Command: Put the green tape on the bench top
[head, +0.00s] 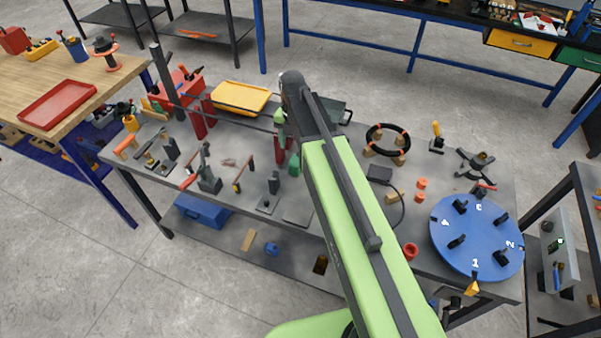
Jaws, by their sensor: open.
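I cannot make out a roll of green tape for certain. A small green shape (279,117) shows just left of my arm, and another green piece (294,164) shows lower down beside it; both are partly hidden and too small to name. The grey bench top (330,195) lies under my arm and is crowded. A wooden bench top (28,77) stands at the far left. My green and dark arm reaches up across the middle of the head view. I cannot see my gripper's fingers; the arm's far end hides that area.
A blue numbered disc (470,236) sits at the grey bench's right end. A black ring (388,140) stands on wooden blocks. A yellow tray (240,97) lies at the back, and a red tray (57,104) on the wooden bench. Open floor (110,270) lies front left.

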